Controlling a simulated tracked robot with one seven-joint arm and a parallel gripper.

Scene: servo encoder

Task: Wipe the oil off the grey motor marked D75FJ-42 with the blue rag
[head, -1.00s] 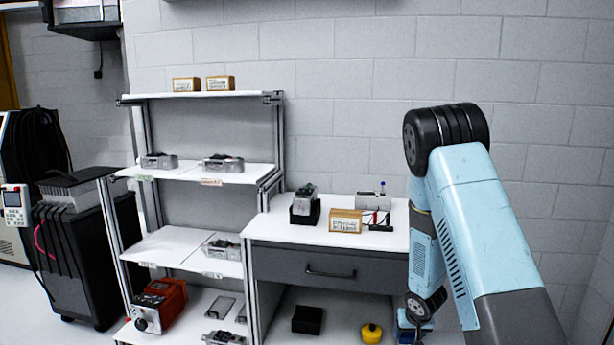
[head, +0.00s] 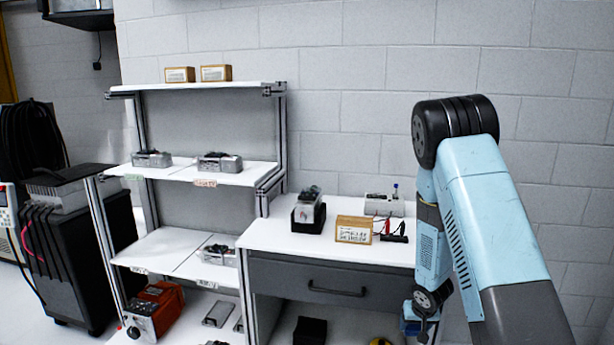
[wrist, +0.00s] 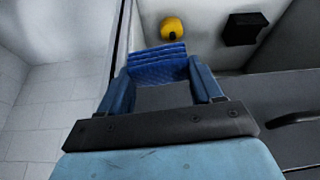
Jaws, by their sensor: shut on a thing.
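My gripper (wrist: 164,84) is shut on the folded, quilted blue rag (wrist: 160,62), held between its two fingers. In the head view the gripper is low at the right, mostly behind my arm, with a bit of blue showing. A grey motor (head: 308,211) with a dark top sits in a black holder on the white bench top. Other grey motors stand on the shelves, at the upper left (head: 152,159), upper middle (head: 219,162) and lower middle (head: 217,255). Their markings are too small to read, so I cannot tell which is D75FJ-42. No oil can be made out.
A wooden box (head: 354,229), red and black leads (head: 393,233) and a grey device (head: 384,206) are on the bench, above a drawer (head: 330,285). A yellow object (wrist: 173,28) and a black bin (wrist: 245,28) are below. A red machine (head: 155,309) is low left.

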